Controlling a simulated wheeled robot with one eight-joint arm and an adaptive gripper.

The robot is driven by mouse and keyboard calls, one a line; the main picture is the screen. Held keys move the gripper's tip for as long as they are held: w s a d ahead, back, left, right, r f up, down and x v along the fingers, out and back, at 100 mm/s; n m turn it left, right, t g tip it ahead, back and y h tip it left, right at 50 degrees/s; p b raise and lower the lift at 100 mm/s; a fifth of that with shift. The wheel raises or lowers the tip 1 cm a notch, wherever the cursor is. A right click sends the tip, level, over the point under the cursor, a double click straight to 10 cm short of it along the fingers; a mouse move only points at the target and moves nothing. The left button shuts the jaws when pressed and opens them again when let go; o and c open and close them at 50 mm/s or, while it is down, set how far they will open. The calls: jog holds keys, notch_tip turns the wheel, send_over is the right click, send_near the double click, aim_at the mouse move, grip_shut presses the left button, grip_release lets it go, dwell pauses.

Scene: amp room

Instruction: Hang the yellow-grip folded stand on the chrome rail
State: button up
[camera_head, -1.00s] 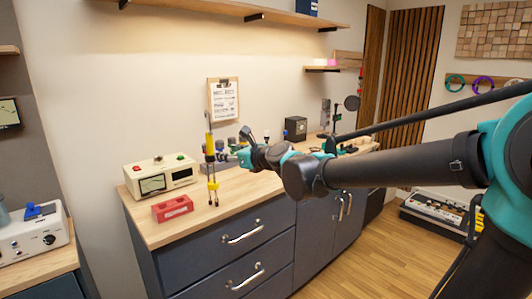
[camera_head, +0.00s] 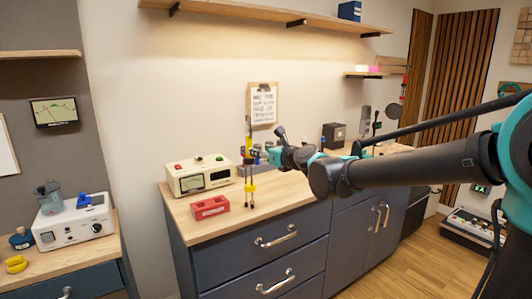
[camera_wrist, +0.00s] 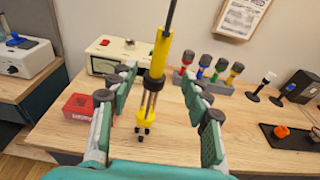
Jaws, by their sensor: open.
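The yellow-grip folded stand (camera_head: 250,186) is upright over the worktop near the red block, with a thin black rod rising from its top. In the wrist view the stand (camera_wrist: 158,58) has a yellow grip, thin folded legs and small dark feet. My gripper (camera_wrist: 157,76) is open, with one finger on each side of the stand and gaps visible between. In the head view my gripper (camera_head: 262,158) is beside the stand and small. I cannot tell whether the feet touch the worktop. I cannot make out the chrome rail in either current view.
A cream meter box (camera_head: 201,176) and a red block (camera_head: 210,208) stand left of the stand. Several coloured-handle items stand in a grey holder (camera_wrist: 190,84) to its right. A clipboard (camera_head: 263,103) hangs behind. A side counter (camera_head: 85,254) holds a white device (camera_head: 72,222).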

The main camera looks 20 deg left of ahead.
jog(key=shift+x, duration=3.75)
grip_shut()
jog(key=shift+r, duration=0.15)
jog(key=shift+r, duration=2.4)
